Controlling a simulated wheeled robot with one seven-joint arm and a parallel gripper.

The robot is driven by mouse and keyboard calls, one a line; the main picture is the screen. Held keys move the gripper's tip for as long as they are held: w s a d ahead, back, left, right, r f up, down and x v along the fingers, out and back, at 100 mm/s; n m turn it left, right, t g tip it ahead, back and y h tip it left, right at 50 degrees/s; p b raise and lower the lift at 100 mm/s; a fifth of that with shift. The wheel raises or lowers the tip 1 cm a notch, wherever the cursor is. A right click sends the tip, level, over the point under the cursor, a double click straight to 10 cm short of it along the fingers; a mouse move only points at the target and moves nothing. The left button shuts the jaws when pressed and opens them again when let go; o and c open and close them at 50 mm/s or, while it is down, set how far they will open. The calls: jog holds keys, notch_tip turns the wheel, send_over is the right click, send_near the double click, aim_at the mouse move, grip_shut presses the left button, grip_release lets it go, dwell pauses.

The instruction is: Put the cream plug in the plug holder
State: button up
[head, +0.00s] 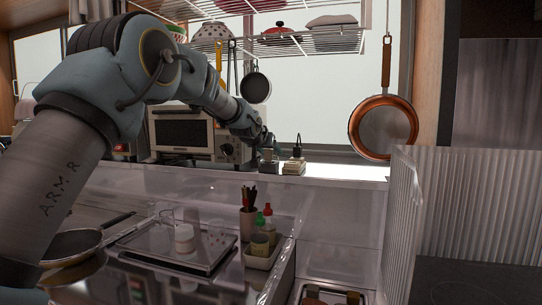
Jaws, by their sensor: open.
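My gripper (267,149) is at the end of my outstretched arm, over the back ledge to the right of the toaster oven. It is open; its fingers are small and dark here. Just under it is a small greyish block (268,166), partly hidden by the gripper. Right beside that stands a small cream block (293,167) with a dark plug-like piece (297,147) upright on its top. I cannot tell at this size which of these is the cream plug and which is the plug holder, or whether the gripper touches either.
The toaster oven (194,133) stands left of the gripper. A wire shelf (300,41) hangs above, and a copper pan (384,128) hangs at right. Below the ledge are a tray with glasses (140,246) and a bottle caddy (262,262). The ledge right of the cream block looks clear.

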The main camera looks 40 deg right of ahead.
jog(key=b+v, duration=0.2)
jog(key=v, duration=0.7)
jog(key=shift+a, duration=0.25)
jog(key=shift+s+r, duration=0.1)
jog(key=shift+s, duration=0.05)
jog(key=w+a+f+n+y, duration=0.2)
jog(key=a+f, duration=0.4)
jog(key=a, duration=0.5)
jog(key=w+a+f+n+g+y, duration=0.1)
jog(key=w+a+f+n+y, duration=0.3)
jog(key=a, duration=0.8)
jog(key=a+f+m+y, duration=0.1)
jog(key=a+f, duration=0.6)
jog(key=a, duration=0.4)
jog(key=s+a+f+n+g+y, duration=0.1)
jog(key=s+a+f+n+g, duration=0.1)
jog(key=s+a+f, duration=0.3)
jog(key=s+a+f+n+g+y, duration=0.2)
jog(key=s+a+f, duration=0.4)
jog(key=s+a, duration=0.6)
jog(key=a+n, duration=0.1)
jog(key=a, duration=0.6)
jog(key=shift+y, duration=0.3)
jog(key=shift+s, duration=0.15)
notch_tip(320, 180, up, 7)
jog(key=p, duration=0.7)
jog(key=shift+r, duration=0.15)
